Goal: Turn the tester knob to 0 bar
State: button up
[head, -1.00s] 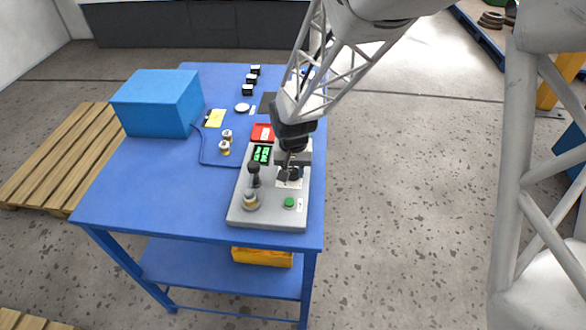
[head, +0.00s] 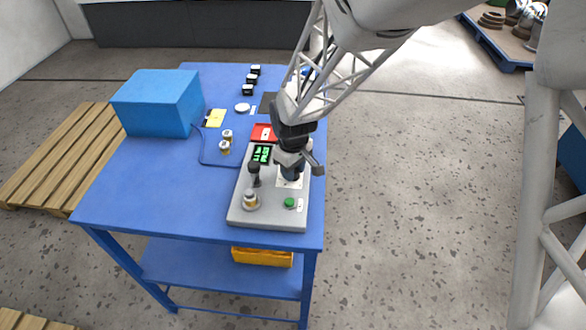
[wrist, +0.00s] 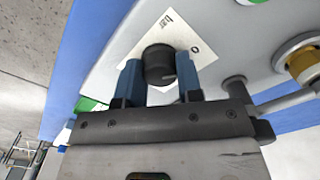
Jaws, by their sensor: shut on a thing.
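The tester (head: 271,213) is a grey box near the front right corner of the blue table. Its black knob (wrist: 158,64) sits on a white scale label (wrist: 176,30) marked "bar" and "0". My gripper (wrist: 160,80) is shut on the knob, with one blue finger on each side of it.
A black lever (head: 254,173), a brass fitting (head: 250,200) and a green button (head: 289,202) stand on the tester near my gripper. A red tray (head: 264,132) lies behind it. A blue box (head: 158,103) stands at the back left; the table's left front is clear.

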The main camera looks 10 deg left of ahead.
jog(key=shift+n, duration=0.4)
jog(key=o, duration=0.9)
jog(key=shift+r, duration=0.1)
jog(key=shift+r, duration=3.85)
